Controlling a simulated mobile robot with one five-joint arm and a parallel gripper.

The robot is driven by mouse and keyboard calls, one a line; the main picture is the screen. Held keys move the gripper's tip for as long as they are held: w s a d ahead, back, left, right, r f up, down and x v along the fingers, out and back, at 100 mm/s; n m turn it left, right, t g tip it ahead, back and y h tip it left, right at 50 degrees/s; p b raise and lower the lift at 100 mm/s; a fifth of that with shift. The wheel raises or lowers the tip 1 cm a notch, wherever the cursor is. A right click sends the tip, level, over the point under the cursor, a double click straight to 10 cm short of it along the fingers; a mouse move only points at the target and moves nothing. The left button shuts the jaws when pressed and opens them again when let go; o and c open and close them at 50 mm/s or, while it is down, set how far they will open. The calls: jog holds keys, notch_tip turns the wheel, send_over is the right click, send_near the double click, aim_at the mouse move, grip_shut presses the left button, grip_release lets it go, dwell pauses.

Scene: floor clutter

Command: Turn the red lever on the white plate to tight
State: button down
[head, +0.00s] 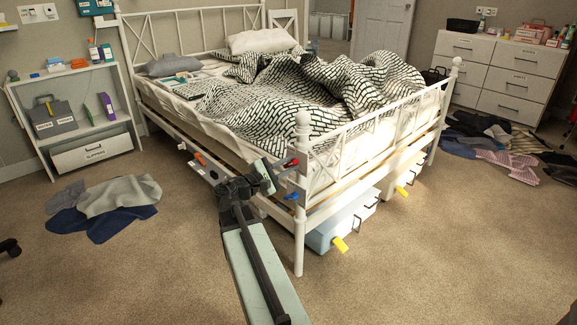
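A red lever (291,162) sits near the bed's front corner post, at the upper part of a small plate (296,181) whose colour is hard to tell. A blue lever (291,197) sits below it. Farther left on the bed's side rail, an orange-red lever (200,158) sits by a small white plate (195,166). Tight markings are too small to read. My gripper (268,176) is just left of the corner levers in the picture and seems apart from them. Its fingers are too small and dark to show whether they are open.
The white bed frame (302,130) stands close to my arm. Storage boxes with yellow tags (340,244) lie under it. Clothes (105,205) lie on the floor at left, and more clothes (505,150) at right. The carpet (430,260) in front is clear.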

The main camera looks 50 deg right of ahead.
jog(key=shift+m, duration=0.4)
jog(key=m, duration=1.3)
jog(key=shift+m, duration=0.4)
jog(key=m, duration=0.6)
jog(key=shift+f, duration=0.1)
jog(key=m, duration=0.5)
jog(key=shift+m, duration=0.3)
